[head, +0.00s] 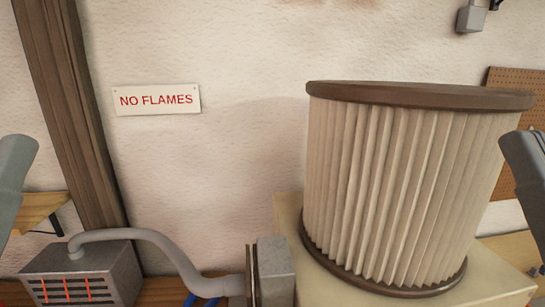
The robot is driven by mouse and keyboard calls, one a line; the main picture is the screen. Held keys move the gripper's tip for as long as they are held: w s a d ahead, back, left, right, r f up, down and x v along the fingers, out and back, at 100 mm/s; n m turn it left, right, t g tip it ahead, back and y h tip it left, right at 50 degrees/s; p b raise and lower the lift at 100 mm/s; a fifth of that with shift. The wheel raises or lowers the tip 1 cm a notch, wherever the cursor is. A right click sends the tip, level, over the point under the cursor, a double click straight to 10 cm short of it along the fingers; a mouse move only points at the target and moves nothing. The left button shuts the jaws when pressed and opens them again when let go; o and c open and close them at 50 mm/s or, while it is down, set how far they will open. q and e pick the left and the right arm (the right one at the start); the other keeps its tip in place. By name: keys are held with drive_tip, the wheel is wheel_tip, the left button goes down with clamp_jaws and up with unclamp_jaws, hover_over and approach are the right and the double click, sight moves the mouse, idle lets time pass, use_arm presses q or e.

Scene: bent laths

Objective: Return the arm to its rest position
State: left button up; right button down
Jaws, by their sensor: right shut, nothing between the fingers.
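A grey link of my left arm (14,180) shows at the left edge in the head view. A grey link of my right arm (526,172) shows at the right edge, beside the big pleated drum (395,190) and partly over its right edge in the picture. No fingers of either gripper can be made out. Nothing is seen held by either arm.
The drum, with brown rims, stands on a cream block (325,290). A grey heater box (85,276) with red glowing slots sits lower left, its hose (170,250) running to a grey boxy unit (274,270). A "NO FLAMES" sign (157,99) hangs on the wall.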

wheel_tip(320, 180, up, 14)
drive_tip(key=p, duration=1.1)
drive_tip(key=shift+r+p, duration=0.25)
drive_tip(key=shift+p, duration=0.05)
